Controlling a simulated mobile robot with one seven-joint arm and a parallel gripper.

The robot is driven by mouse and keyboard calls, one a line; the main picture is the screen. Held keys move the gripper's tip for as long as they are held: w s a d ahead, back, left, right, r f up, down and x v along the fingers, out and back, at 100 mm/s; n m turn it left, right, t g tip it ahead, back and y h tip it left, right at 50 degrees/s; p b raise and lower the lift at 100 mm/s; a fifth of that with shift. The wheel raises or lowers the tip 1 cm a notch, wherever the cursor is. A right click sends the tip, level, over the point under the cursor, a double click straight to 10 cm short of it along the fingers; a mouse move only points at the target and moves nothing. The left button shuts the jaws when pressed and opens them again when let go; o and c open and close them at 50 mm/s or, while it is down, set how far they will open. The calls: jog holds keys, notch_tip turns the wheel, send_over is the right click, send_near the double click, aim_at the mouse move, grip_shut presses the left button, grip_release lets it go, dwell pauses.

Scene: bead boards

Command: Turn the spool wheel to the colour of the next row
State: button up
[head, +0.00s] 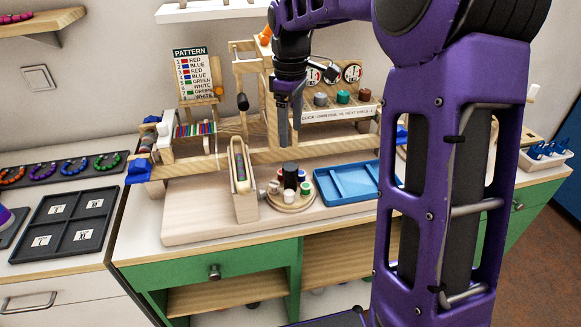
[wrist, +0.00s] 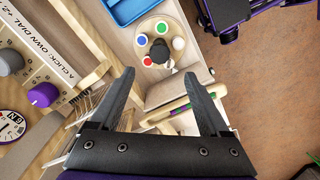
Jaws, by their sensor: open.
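The spool wheel (head: 291,207) is a round wooden disc on the loom's base board, with a tall black knob (head: 290,174) in its middle. Around the knob stand spools with red, green, blue and white tops; in the wrist view the wheel (wrist: 147,20) lies beyond the fingertips. My gripper (head: 290,132) is open and empty, pointing down above and behind the wheel, apart from it. In the wrist view its two fingers (wrist: 158,74) are spread wide. The pattern card (head: 191,70) lists rows of red, blue, green and white. A striped woven strip (head: 195,129) is on the loom.
A wooden shuttle-like piece (head: 240,172) stands left of the wheel. A blue tray (head: 347,183) lies to its right. Behind is the loom frame (head: 190,168) with a shelf of coloured dials (head: 343,97). A dark sorting tray (head: 63,223) is at left.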

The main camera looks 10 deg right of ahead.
aim_at(290, 166)
notch_tip(290, 166, down, 11)
jog(key=shift+b, duration=0.9)
grip_shut()
